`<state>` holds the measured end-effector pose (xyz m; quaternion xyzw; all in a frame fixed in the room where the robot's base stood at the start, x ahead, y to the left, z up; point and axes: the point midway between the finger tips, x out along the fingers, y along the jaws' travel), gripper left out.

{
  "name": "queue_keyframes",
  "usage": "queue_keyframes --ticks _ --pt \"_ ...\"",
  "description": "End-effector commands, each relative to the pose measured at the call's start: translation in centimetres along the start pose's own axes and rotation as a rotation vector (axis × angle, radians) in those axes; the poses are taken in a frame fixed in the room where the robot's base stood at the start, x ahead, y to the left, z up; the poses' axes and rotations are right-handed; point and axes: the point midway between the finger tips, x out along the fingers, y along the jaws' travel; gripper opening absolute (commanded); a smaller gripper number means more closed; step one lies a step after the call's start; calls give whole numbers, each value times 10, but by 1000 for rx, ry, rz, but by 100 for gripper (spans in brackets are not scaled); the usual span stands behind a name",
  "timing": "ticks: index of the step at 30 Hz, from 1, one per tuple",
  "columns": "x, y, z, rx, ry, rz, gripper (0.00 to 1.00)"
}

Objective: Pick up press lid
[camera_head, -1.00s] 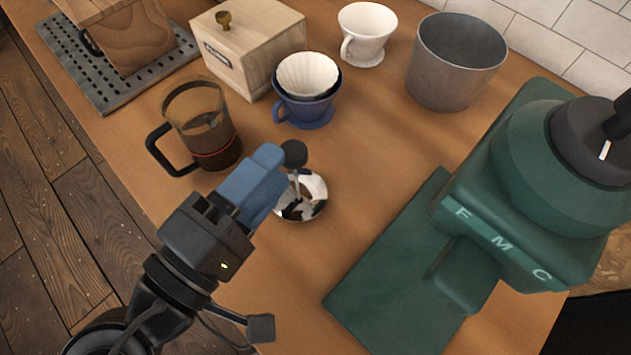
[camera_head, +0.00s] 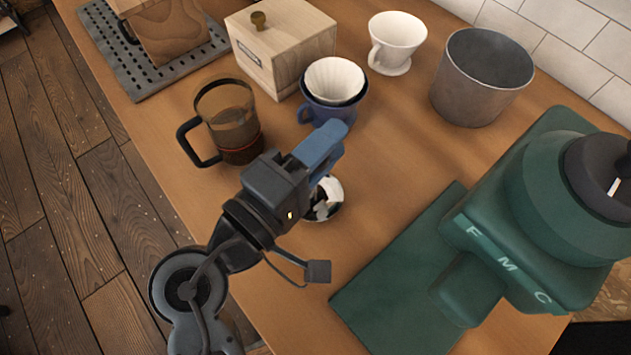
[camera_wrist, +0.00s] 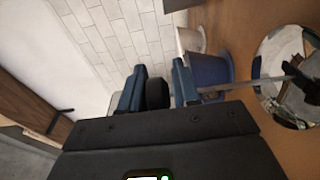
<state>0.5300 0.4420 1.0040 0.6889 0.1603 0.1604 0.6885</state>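The press lid (camera_head: 324,198) lies as a shiny metal disc on the wooden counter, with a thin rod rising from it to a black knob. In the wrist view the lid (camera_wrist: 285,75) is at the right, and its black knob (camera_wrist: 157,93) shows between the two blue fingers. My gripper (camera_head: 335,138) is at knob height above the lid; its fingers hide the knob in the head view. In the wrist view my gripper (camera_wrist: 157,75) has its fingers apart, with the knob close to both. I see no clear grip on it.
A glass press jug (camera_head: 232,125) with a black handle stands left of my gripper. A blue dripper cup (camera_head: 325,113), a wooden box (camera_head: 285,45), a white cup (camera_head: 395,42) and a grey bin (camera_head: 480,85) stand behind. A green grinder (camera_head: 530,210) occupies the right side.

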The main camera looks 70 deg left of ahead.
Motion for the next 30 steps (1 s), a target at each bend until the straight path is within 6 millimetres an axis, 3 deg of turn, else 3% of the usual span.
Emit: queue_keyframes --ticks 9,30 --pt "0 0 0 0 0 0 0" --pt "0 8 0 3 -1 2 0"
